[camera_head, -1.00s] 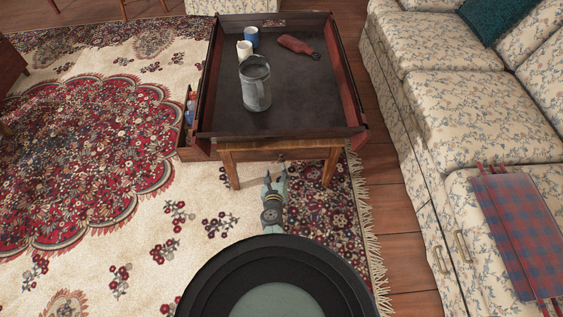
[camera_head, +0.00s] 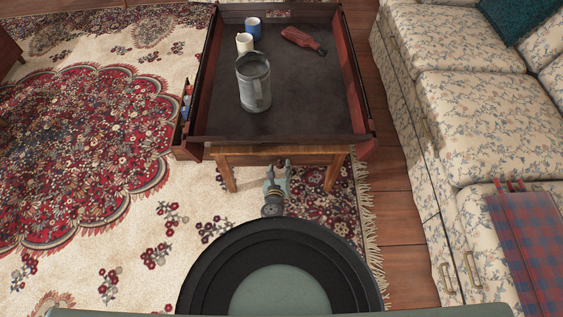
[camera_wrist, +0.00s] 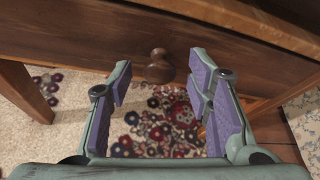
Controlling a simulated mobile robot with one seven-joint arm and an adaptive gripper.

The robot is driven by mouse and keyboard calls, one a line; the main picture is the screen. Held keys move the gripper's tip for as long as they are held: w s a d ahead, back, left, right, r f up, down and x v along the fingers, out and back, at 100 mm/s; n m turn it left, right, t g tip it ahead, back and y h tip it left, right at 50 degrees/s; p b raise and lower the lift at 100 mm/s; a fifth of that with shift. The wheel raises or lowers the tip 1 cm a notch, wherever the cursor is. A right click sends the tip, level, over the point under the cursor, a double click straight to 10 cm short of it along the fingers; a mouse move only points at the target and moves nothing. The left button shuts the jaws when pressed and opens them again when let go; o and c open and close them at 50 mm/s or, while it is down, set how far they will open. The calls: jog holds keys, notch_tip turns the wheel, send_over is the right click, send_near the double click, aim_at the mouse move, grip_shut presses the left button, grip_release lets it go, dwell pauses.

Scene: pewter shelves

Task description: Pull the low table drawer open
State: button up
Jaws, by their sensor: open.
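The low wooden table (camera_head: 224,178) stands ahead, with a dark, high-rimmed top. In the wrist view, its brown drawer front (camera_wrist: 90,48) spans the upper picture and carries a round wooden knob (camera_wrist: 158,70). No gap shows around the drawer front there. My gripper (camera_head: 278,166) is low at the table's near side, just below its edge. Its purple-padded fingers (camera_wrist: 160,82) are spread apart. The knob appears between the fingertips, with clear space on both sides. I cannot tell whether the tips reach past it. The knob is not clear in the head view.
A grey metal pitcher (camera_head: 254,84), a cream mug (camera_head: 244,42), a blue mug (camera_head: 253,27) and a red object (camera_head: 303,40) rest on the tabletop. A small open compartment (camera_head: 186,142) juts out at left. Table legs flank my gripper. A floral sofa (camera_head: 465,110) stands right; patterned rug lies left.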

jog(key=shift+w+f, duration=0.1)
jog(key=shift+w, duration=0.15)
grip_shut()
dwell(0.6)
